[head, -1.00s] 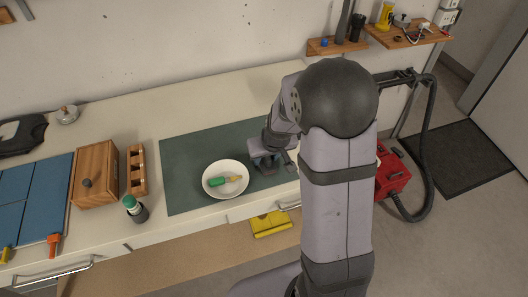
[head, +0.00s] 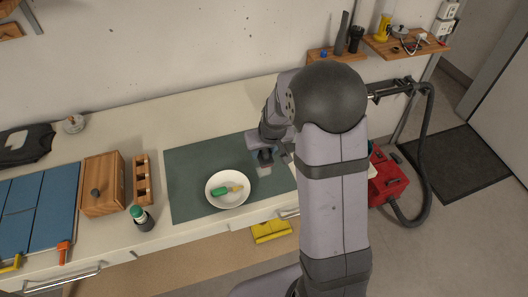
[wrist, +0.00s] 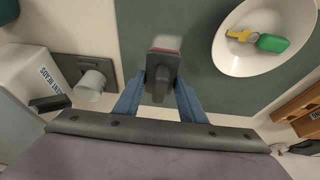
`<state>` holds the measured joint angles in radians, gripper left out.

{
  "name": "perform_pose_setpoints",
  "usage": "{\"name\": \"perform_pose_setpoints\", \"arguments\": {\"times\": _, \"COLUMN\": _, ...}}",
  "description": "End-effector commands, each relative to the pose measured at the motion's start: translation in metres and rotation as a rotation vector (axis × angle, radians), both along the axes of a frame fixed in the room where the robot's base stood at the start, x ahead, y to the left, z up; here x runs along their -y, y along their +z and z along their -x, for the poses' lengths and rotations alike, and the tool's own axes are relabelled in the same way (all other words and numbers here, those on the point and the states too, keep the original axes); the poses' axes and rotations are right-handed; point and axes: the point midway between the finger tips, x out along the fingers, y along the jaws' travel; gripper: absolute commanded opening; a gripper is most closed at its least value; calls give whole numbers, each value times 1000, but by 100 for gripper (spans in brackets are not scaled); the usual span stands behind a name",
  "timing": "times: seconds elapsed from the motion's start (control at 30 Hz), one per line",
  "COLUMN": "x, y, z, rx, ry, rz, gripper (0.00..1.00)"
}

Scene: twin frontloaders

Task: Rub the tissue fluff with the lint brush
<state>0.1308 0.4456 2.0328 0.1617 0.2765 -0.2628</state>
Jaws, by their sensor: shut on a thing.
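My gripper (head: 264,155) is low over the right part of the green-grey mat (head: 190,175). In the wrist view its blue fingers (wrist: 160,92) are shut on a dark block-like grip, which I take to be the lint brush (wrist: 161,76). The brush's head end shows a red strip. A pale patch (head: 264,172) lies on the mat just in front of the gripper; it looks like the tissue fluff. In the wrist view a whitish patch (wrist: 166,41) shows at the brush's far end. I cannot tell whether the brush touches it.
A white bowl (head: 212,199) holding a green and yellow item (head: 219,191) stands left of my gripper. A wooden box (head: 103,188), a wooden rack (head: 141,172) and a green-capped bottle (head: 142,218) stand further left. The mat's left part is clear.

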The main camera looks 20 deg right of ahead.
Motion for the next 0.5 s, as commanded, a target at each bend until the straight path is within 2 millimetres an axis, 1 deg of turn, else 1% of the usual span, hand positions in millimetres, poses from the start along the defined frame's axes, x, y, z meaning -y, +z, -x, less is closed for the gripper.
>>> {"name": "perform_pose_setpoints", "arguments": {"times": 0.03, "x": 0, "y": 9, "z": 0, "rx": 1, "ry": 0, "rz": 0, "gripper": 12}}
{"name": "perform_pose_setpoints", "arguments": {"times": 0.23, "x": 0, "y": 27, "z": 0, "rx": 1, "ry": 0, "rz": 0, "gripper": 12}}
{"name": "perform_pose_setpoints", "arguments": {"times": 0.33, "x": 0, "y": 32, "z": 0, "rx": 1, "ry": -1, "rz": 0, "gripper": 12}}
{"name": "perform_pose_setpoints", "arguments": {"times": 0.5, "x": 0, "y": 33, "z": 0, "rx": 1, "ry": -1, "rz": 0, "gripper": 12}}
